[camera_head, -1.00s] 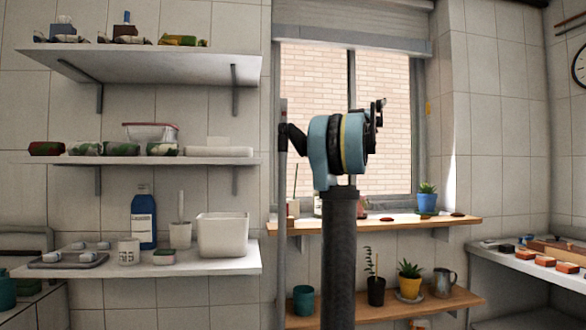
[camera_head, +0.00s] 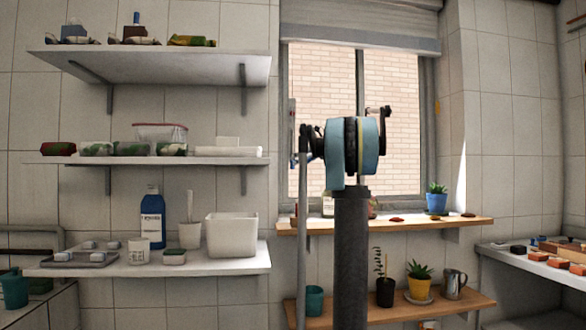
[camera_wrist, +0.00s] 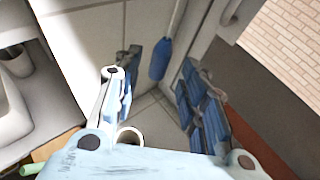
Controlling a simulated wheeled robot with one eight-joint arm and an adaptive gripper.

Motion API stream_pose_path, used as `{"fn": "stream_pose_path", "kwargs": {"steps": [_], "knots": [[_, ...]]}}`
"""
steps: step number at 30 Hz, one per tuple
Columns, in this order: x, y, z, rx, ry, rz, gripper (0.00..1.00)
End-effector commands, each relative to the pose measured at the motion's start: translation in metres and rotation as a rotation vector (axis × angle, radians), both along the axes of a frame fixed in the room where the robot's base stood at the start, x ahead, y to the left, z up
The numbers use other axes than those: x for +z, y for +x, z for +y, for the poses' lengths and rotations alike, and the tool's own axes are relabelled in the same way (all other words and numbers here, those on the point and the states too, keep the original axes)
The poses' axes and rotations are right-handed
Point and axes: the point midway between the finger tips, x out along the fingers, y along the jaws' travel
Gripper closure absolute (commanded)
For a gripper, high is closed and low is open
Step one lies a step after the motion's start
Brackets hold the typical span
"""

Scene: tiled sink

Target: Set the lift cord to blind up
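The lift cord (camera_wrist: 175,17) is a pale strand with a blue tassel-like end (camera_wrist: 160,60) in the wrist view. It hangs by the tiled wall near the window's edge. My gripper (camera_wrist: 160,75) is open, its two dark-blue-padded fingers apart on either side of the tassel in the picture. The tassel appears beyond the fingers, with no contact visible. The blind (camera_head: 360,27) is gathered at the top of the window, with most of the glass uncovered. In the head view, my arm stands before the window and the fingers cannot be made out clearly.
A wooden sill shelf (camera_head: 400,226) with a blue plant pot (camera_head: 437,203) lies under the window. A lower shelf (camera_head: 390,311) holds pots and a metal jug (camera_head: 454,283). White shelves with bottles and containers fill the left wall. A bench (camera_head: 540,261) stands at right.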

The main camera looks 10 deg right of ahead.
Motion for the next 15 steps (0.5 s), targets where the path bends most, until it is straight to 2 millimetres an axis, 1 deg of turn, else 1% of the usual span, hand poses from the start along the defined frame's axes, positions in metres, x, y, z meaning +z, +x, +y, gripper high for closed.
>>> {"fn": "stream_pose_path", "kwargs": {"steps": [1,6,10,15], "knots": [[-0.003,0.006,0.007,0.004,0.0,0.0,0.61],[-0.013,0.022,0.023,0.002,0.0,0.0,0.61],[-0.017,0.03,0.03,0.001,-0.001,0.0,0.61],[-0.02,0.034,0.034,0.0,-0.001,-0.001,0.61]]}}
